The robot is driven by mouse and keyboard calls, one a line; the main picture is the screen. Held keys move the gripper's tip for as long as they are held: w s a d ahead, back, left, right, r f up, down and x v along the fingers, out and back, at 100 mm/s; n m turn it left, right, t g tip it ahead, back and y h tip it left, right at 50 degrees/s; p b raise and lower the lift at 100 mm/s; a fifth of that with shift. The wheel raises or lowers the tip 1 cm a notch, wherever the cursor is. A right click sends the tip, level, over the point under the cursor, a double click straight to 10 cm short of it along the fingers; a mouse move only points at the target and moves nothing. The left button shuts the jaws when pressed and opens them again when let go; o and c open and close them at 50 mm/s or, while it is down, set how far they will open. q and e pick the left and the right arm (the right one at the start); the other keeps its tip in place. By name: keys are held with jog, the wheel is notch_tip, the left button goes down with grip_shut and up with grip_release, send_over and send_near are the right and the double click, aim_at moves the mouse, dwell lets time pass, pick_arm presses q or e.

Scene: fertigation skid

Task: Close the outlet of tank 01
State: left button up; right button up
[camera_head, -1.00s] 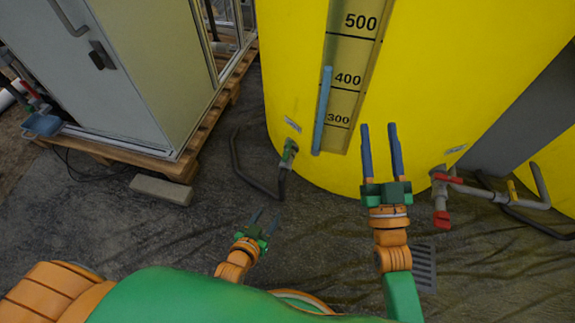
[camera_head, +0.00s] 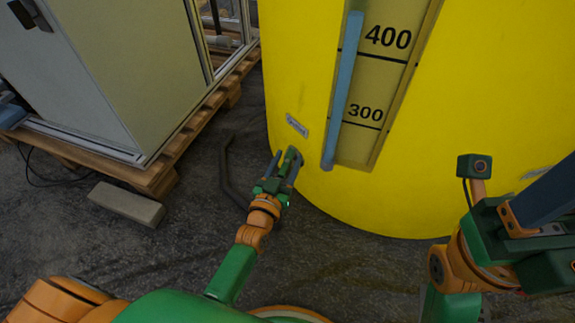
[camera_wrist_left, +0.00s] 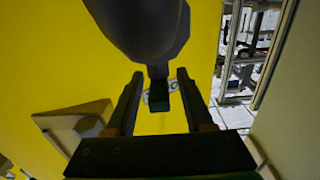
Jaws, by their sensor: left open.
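The big yellow tank (camera_head: 300,60) fills the middle of the head view, with a small tag (camera_head: 297,125) too small to read. Low on its wall is an outlet with a green valve (camera_head: 291,156). My left gripper (camera_head: 283,168) is open at this valve, its fingers either side of it. In the left wrist view the open fingers (camera_wrist_left: 160,90) have a dark green handle (camera_wrist_left: 159,96) between them, not gripped; contact cannot be told. A thick grey pipe (camera_wrist_left: 150,30) crosses above. My right gripper (camera_head: 540,205) is large at the right edge, its fingertips cut off.
A black hose (camera_head: 228,175) lies on the floor left of the valve. A grey cabinet (camera_head: 120,75) stands on a wooden pallet (camera_head: 160,175), with a block (camera_head: 127,203) before it. A level gauge (camera_head: 375,95) runs up the tank.

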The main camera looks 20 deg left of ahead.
pick_arm(q)
jog(key=shift+w, duration=0.1)
grip_shut()
